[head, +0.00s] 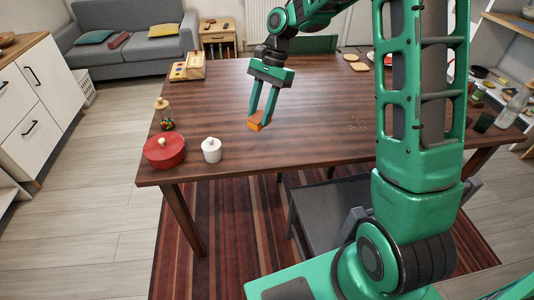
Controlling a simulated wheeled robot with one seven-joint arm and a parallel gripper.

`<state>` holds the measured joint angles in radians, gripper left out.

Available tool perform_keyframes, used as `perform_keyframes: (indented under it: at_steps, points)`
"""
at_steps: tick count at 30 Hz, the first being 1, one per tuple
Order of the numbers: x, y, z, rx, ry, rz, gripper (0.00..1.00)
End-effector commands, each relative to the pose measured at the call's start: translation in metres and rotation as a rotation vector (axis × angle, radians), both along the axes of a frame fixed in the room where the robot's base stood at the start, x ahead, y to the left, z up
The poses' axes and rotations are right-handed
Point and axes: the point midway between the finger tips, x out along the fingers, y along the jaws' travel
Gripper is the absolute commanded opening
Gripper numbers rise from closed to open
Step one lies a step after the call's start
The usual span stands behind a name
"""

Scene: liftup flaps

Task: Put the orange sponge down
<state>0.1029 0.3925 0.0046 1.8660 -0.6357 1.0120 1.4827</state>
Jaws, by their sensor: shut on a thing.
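The orange sponge (255,122) is a small orange block between the fingertips of my gripper (262,117). My gripper points down and is shut on it, over the left-middle part of the dark wooden table (310,125). I cannot tell whether the sponge touches the tabletop or hangs a little above it.
A red lidded pot (164,151), a white lidded jar (211,150) and a jar of colourful bits (166,122) stand at the table's left front. A wooden box (188,67) is at the back left. A glass bottle (513,107) stands at the right. The table's middle is mostly clear.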

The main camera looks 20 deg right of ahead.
Motion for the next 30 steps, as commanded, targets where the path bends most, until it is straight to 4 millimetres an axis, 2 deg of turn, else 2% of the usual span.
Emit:
perform_keyframes:
  at_steps: [1, 6, 10, 15, 20, 30]
  points:
    - [-0.016, 0.01, 0.001, 0.001, -0.001, -0.088, 0.1]
    - [-0.057, 0.032, -0.002, 0.001, -0.002, -0.392, 0.1]
    - [-0.081, 0.041, -0.006, 0.0, -0.001, -0.562, 0.1]
    - [-0.098, 0.045, -0.01, 0.0, -0.001, -0.685, 0.1]
    - [-0.092, 0.038, -0.018, -0.001, 0.002, -0.715, 0.1]
    - [-0.043, -0.006, -0.058, -0.003, 0.004, -0.712, 0.1]
